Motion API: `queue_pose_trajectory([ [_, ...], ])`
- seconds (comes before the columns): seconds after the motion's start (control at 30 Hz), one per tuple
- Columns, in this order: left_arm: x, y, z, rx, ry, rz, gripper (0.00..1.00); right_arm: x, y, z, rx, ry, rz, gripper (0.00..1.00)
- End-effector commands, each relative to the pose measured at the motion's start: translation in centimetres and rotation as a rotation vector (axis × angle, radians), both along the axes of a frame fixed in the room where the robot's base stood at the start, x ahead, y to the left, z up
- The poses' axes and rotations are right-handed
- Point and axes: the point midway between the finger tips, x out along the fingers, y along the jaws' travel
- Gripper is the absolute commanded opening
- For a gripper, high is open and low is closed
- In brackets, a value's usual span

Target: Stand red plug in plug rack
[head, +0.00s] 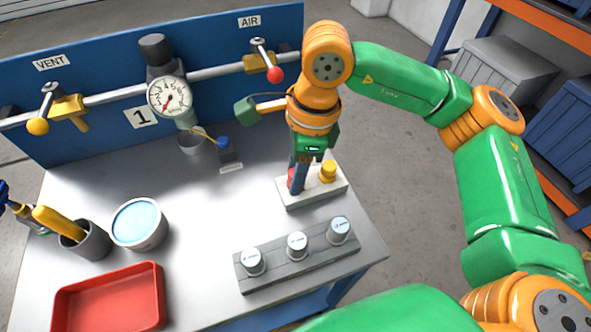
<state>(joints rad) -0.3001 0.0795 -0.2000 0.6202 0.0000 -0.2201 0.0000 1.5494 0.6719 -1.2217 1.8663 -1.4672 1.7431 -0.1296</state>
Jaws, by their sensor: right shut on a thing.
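The plug rack (320,191) is a pale block near the right edge of the grey bench. A yellow plug (327,171) stands upright at its right end. My right gripper (297,187) points down over the rack's left end, shut on the red plug (291,177). Only a small red part shows beside the dark fingers. The plug is at the rack's left end; its lower end is hidden, so I cannot tell how deep it sits.
A grey strip with several silver-capped pieces (297,246) lies in front of the rack. A red tray (110,301), a tub with blue contents (140,223) and a grey cup (89,243) stand at left. Behind is a blue panel with a gauge (169,97) and valve handles. Mid-bench is clear.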

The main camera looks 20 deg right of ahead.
Motion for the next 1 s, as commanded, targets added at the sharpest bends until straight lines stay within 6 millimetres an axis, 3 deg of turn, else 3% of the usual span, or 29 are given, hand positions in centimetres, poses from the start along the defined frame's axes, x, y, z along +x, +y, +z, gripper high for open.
queue_pose_trajectory([
  [0.87, 0.02, 0.01, -0.50, 0.000, 0.000, 0.000, 0.50, 0.00, 0.01, -0.46, 0.000, 0.000, 0.000, 0.00],
  [0.9, 0.02, 0.01, -0.50, 0.000, 0.000, 0.000, 0.50, 0.00, 0.01, -0.46, 0.000, 0.000, 0.000, 0.41],
  [1.0, 0.01, 0.02, -0.49, 0.000, 0.000, 0.000, 0.50, 0.00, 0.00, -0.47, 0.000, 0.000, 0.000, 0.68],
])
